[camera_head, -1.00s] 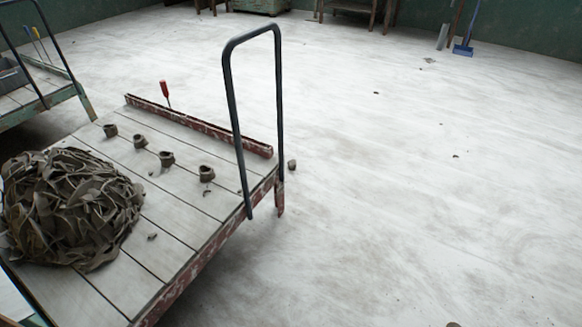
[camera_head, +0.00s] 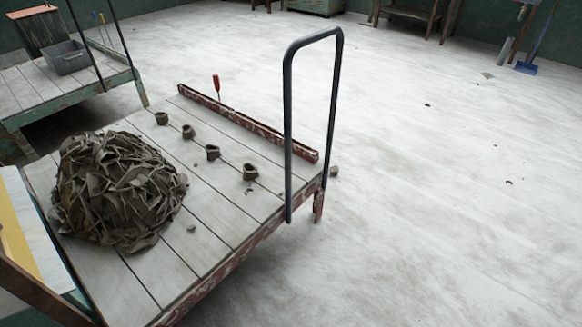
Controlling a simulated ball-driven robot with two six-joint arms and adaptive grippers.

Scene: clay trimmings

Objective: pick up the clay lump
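A small grey-brown clay lump (camera_head: 334,171) lies on the floor just beyond the right corner of a wooden cart (camera_head: 115,285). On the cart is a big heap of grey-brown clay trimmings (camera_head: 118,190). Several small hollow clay pieces stand in a row behind it, the nearest one (camera_head: 250,172) at the right. A small clay crumb (camera_head: 191,228) lies on the boards beside the heap. I cannot tell which piece the task means. Neither of my grippers is in view.
The cart has a dark upright handle (camera_head: 287,130) and a red rail (camera_head: 245,122) with a red-handled tool (camera_head: 216,84) by it. A second cart (camera_head: 20,90) with a grey crate (camera_head: 66,57) stands at left. The pale floor (camera_head: 450,200) at right is mostly clear.

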